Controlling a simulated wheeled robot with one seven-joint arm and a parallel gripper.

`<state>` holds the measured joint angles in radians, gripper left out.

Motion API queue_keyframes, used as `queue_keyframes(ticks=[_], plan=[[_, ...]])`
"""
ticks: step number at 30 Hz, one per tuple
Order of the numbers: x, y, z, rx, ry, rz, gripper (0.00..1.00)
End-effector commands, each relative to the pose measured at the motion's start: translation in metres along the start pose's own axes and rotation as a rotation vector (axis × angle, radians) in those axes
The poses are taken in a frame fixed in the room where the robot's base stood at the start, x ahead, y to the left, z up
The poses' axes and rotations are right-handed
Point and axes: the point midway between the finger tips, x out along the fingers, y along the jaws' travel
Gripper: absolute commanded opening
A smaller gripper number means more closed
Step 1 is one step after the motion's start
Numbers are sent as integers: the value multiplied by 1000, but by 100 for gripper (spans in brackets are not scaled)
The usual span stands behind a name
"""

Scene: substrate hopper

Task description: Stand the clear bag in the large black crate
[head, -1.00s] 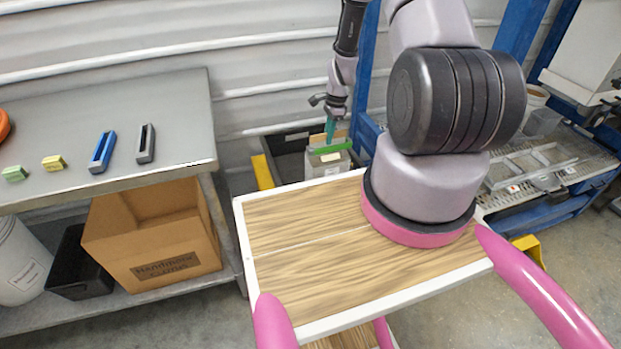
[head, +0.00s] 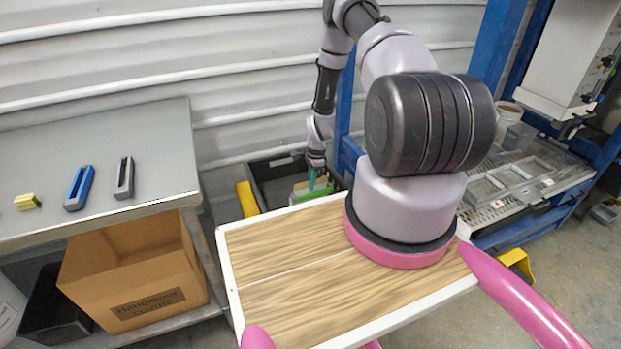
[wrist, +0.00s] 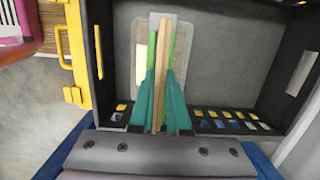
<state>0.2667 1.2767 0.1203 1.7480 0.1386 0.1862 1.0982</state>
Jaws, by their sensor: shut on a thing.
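The large black crate (head: 262,172) stands on the floor beyond my wooden deck; its near part is hidden by the deck. In the wrist view I look down into the crate's grey floor (wrist: 235,60). My gripper (wrist: 164,88) has teal fingers, shut on the top of the clear bag (wrist: 145,40), at its green and tan strips. The bag is within the crate's outline, towards the yellow-handled side. In the head view my gripper (head: 313,180) and the bag's green top show over the deck edge. Whether the bag's base touches the crate floor cannot be told.
A grey bench (head: 150,150) at left holds a yellow block, a blue holder and a dark holder. A cardboard box (head: 150,295) sits on its lower shelf. A blue rack (head: 545,205) stands at right. The crate's floor beside the bag is clear.

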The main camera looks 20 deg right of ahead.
Motion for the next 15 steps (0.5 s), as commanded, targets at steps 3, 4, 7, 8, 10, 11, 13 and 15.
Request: queue_keyframes(ticks=[3,4,7,8,10,11,13,15], plan=[[13,-1,-2,0,0,-2,0],[15,-1,-2,0,0,-1,0],[16,-1,-2,-1,0,-2,0],[15,-1,-2,-1,0,-2,0],[15,-1,-2,-1,0,-2,0],[15,-1,-2,-1,0,-2,0],[16,-1,-2,0,0,-2,0],[18,0,-3,0,0,1,18]])
